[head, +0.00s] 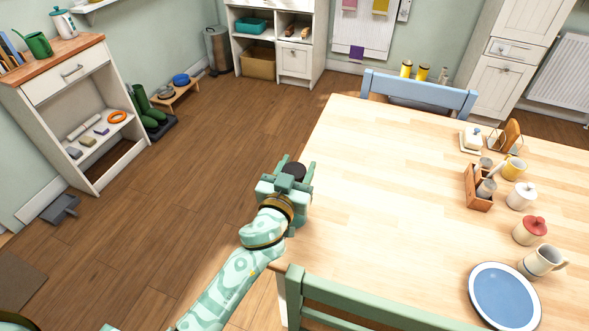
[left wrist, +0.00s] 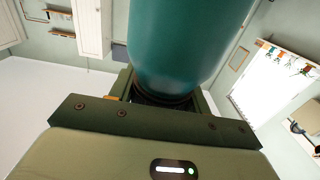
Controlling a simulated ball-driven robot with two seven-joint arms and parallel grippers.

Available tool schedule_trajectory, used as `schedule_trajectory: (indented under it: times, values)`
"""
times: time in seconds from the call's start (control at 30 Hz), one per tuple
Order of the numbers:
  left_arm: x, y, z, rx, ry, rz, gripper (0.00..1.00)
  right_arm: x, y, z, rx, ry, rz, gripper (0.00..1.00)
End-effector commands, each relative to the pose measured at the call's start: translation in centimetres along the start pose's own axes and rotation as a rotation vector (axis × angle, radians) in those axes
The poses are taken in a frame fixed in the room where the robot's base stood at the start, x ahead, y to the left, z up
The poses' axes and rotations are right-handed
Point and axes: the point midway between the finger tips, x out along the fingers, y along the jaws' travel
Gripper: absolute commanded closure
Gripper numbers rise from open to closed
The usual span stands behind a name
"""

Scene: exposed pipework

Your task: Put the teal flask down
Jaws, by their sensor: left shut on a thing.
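The teal flask (left wrist: 185,45) fills the upper middle of the left wrist view, held between the jaws of my left gripper (left wrist: 165,95). In the head view my left gripper (head: 288,176) is at the left edge of the wooden table (head: 360,200). A dark round top (head: 294,170), which looks like the flask's cap, shows between its fingers. The rest of the flask is hidden by the gripper there. I cannot tell whether the flask touches the table. My right gripper is not in view.
The table's left half is bare. On its right stand a blue plate (head: 504,296), a jug (head: 541,261), a red-lidded pot (head: 529,230), a white pot (head: 520,196), a yellow mug (head: 514,168) and a wooden caddy (head: 477,189). Chairs stand at the near (head: 360,300) and far (head: 420,92) edges.

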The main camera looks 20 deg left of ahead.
Motion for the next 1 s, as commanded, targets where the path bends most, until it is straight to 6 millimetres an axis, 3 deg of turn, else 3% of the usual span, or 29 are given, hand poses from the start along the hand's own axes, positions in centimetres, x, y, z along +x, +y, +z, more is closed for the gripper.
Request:
schedule_trajectory:
  times: [0.47,0.5,0.57,1.0]
  values:
    - [-0.15,0.31,0.67,-0.001,0.004,0.0,1.0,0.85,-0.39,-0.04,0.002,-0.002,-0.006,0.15]
    - [-0.19,0.28,0.73,0.0,0.001,-0.001,0.44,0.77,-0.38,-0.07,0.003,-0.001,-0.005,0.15]
    - [-0.19,0.28,0.67,0.0,0.002,0.0,0.3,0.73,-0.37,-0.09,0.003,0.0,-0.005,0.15]
    - [-0.14,0.17,0.31,0.0,0.001,0.001,0.3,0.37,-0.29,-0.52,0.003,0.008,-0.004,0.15]
